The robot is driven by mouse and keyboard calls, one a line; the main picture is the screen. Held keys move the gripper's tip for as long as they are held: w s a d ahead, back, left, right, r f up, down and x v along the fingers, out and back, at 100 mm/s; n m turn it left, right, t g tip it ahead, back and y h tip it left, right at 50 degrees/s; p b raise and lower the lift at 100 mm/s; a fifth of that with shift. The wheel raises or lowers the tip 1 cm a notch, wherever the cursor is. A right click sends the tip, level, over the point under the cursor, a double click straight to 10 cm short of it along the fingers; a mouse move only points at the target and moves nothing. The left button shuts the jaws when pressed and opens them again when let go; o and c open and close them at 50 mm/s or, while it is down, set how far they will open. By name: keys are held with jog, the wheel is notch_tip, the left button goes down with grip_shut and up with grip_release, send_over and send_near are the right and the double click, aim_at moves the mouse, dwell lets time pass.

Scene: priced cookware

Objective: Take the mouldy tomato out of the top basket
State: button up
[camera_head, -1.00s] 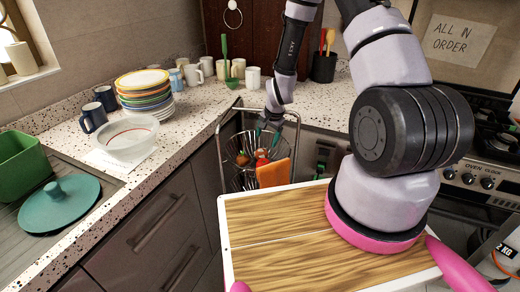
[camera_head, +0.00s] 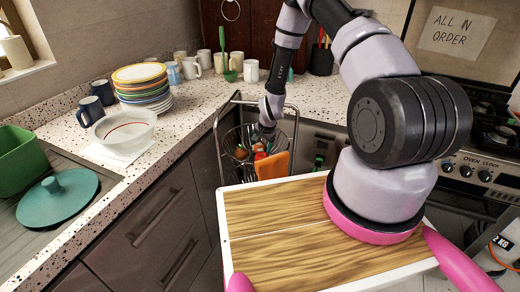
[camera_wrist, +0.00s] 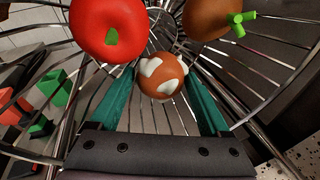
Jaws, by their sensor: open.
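The mouldy tomato (camera_wrist: 162,76) is orange-brown with white patches. It lies in the top basket (camera_wrist: 262,120), a wire basket that also shows in the head view (camera_head: 229,140). My gripper (camera_wrist: 160,84) is open, its teal fingers on either side of the mouldy tomato; I cannot tell whether they touch it. A smooth red tomato (camera_wrist: 106,28) lies at the upper left, and a brown fruit with a green stem (camera_wrist: 207,18) at the upper right. In the head view my wrist hides the fingertips and the mouldy tomato.
The rack's metal frame (camera_head: 218,140) rises around the basket. An orange board (camera_head: 272,166) stands in front of it.

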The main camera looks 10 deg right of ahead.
jog(key=shift+c, duration=0.2)
jog(key=c, duration=1)
jog(key=shift+c, duration=0.2)
jog(key=shift+r, duration=0.15)
